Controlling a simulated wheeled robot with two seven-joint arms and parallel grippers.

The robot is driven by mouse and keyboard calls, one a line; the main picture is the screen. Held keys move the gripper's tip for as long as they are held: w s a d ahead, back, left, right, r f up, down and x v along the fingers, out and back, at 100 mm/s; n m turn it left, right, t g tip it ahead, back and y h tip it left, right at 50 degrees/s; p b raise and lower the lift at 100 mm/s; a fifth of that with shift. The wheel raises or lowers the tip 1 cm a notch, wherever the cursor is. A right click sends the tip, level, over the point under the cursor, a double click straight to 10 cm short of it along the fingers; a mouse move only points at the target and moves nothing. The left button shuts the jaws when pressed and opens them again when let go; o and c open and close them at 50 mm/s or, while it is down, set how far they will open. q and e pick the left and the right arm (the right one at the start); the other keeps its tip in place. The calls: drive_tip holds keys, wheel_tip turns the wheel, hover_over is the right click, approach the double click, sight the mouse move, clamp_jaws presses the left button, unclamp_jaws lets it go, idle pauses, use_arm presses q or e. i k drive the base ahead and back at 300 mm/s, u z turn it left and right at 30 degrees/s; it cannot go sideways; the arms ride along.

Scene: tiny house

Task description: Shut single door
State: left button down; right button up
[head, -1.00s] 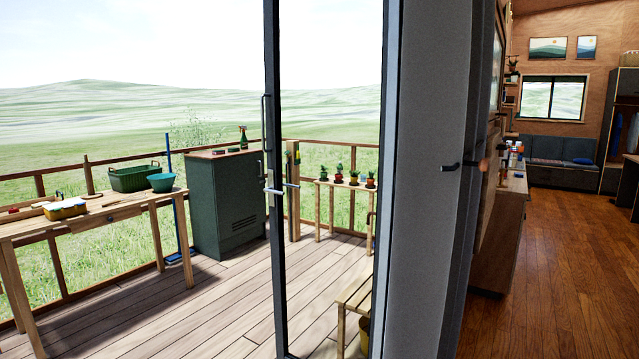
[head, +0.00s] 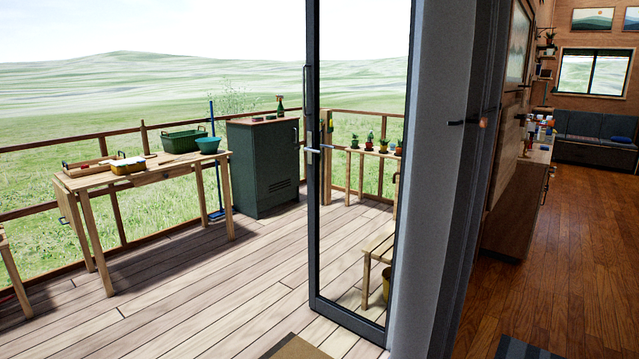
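The single door (head: 313,220) is a tall glass panel in a dark grey frame. It stands open, swung outward over the wooden deck, with its hinge side by the grey wall end (head: 429,200). A lever handle (head: 314,149) and a vertical pull bar (head: 307,92) sit on its free edge, at the left. The deck and plants show through the glass. Neither of my grippers is in the head view.
On the deck stand a wooden table (head: 150,175) with containers, a green cabinet (head: 262,170), and a small bench (head: 379,245) behind the glass. A doormat (head: 296,347) lies at the bottom. Indoors, right of the wall, is open wooden floor (head: 560,250).

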sight(381, 335)
drive_tip(key=u, duration=0.75)
drive_tip(key=i, duration=2.3)
drive_tip(key=u, duration=0.25)
drive_tip(key=i, duration=1.9)
drive_tip(key=z, duration=1.75)
drive_tip(key=i, duration=1.05)
drive_tip(key=z, duration=1)
